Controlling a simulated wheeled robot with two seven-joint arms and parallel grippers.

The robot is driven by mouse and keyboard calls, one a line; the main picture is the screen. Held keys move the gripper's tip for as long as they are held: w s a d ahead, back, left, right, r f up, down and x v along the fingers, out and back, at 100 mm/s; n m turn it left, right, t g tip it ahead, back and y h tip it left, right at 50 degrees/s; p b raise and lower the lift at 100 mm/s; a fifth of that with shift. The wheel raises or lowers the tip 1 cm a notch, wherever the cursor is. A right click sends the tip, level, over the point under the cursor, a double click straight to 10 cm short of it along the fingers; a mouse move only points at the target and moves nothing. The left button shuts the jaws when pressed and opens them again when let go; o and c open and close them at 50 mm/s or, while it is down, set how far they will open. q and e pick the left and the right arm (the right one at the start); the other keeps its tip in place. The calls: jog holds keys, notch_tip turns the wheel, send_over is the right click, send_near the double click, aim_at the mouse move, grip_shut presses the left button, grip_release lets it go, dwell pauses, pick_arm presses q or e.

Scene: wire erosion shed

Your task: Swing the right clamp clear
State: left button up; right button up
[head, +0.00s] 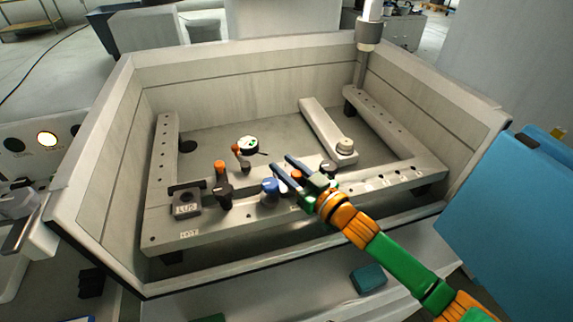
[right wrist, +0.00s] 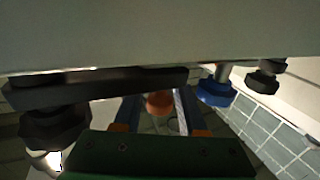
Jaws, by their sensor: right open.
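My right gripper (head: 284,166) reaches in from the lower right, its blue fingers apart over the front rail of the work frame (head: 215,230). An orange knob (head: 297,174) shows beside the fingers, partly hidden by the gripper. In the right wrist view an orange knob (right wrist: 158,102) appears between the two open fingers (right wrist: 158,112); I cannot tell whether they touch it. A dark clamp bar (right wrist: 95,88) lies close by there. A blue knob (head: 269,187) stands just left of the gripper and a dark knob (head: 328,166) just right. My left gripper is not in view.
A tank (head: 135,252) with raised walls surrounds the frame. Left on the front rail are a taller orange knob (head: 220,167), a black knob (head: 224,191) and a dark block (head: 187,208). A vertical nozzle column (head: 368,38) stands at the back right. A blue panel (head: 515,205) stands at the right.

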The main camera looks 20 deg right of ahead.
jog(key=shift+s, duration=0.1)
grip_shut()
dwell(1.3)
